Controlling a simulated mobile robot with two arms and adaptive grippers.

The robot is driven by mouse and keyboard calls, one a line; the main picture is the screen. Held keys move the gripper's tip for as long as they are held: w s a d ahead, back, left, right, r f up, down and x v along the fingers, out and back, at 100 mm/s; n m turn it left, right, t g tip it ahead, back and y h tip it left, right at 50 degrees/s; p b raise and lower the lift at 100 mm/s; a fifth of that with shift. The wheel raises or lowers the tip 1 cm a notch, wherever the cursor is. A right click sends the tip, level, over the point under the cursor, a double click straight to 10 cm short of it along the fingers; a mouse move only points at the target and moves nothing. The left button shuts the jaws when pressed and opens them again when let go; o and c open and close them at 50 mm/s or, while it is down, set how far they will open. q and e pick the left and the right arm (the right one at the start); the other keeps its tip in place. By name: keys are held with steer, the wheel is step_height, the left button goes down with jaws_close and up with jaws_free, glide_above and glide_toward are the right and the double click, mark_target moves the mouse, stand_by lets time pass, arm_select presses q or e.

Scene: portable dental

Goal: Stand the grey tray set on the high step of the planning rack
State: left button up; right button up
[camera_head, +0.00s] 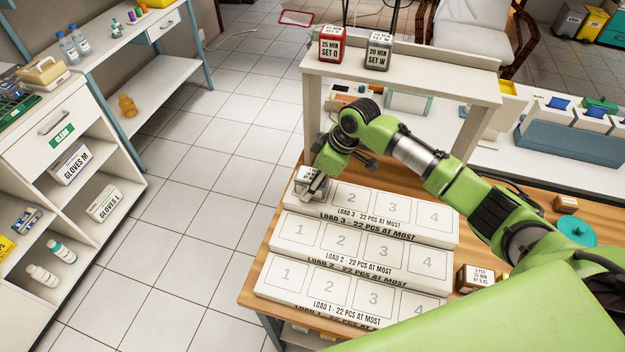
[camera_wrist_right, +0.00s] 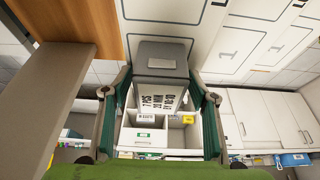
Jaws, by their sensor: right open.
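The planning rack (camera_head: 377,258) has three white steps with numbered places; Load 3 (camera_head: 395,233) is the furthest and highest. A grey tray set (camera_head: 308,178) with a white label is at place 1 of Load 3, partly hidden by my right gripper (camera_head: 316,183). In the right wrist view the grey set (camera_wrist_right: 160,53) lies between the two fingers of my right gripper (camera_wrist_right: 160,112), which are apart; its label is only partly readable. It appears to stand on the step, though its base contact is unclear. My left gripper is not in view.
A raised white shelf (camera_head: 420,63) behind the rack bears a red Set O (camera_head: 332,44) and a grey Set W (camera_head: 377,51). Its left upright stands near my right gripper. A small brown box (camera_head: 474,278) is right of the rack. Places 2, 3 and 4 of Load 3 are bare.

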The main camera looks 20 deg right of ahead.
steer(key=b+v, duration=0.2)
steer(key=v, duration=1)
steer(key=shift+a+r, duration=0.1)
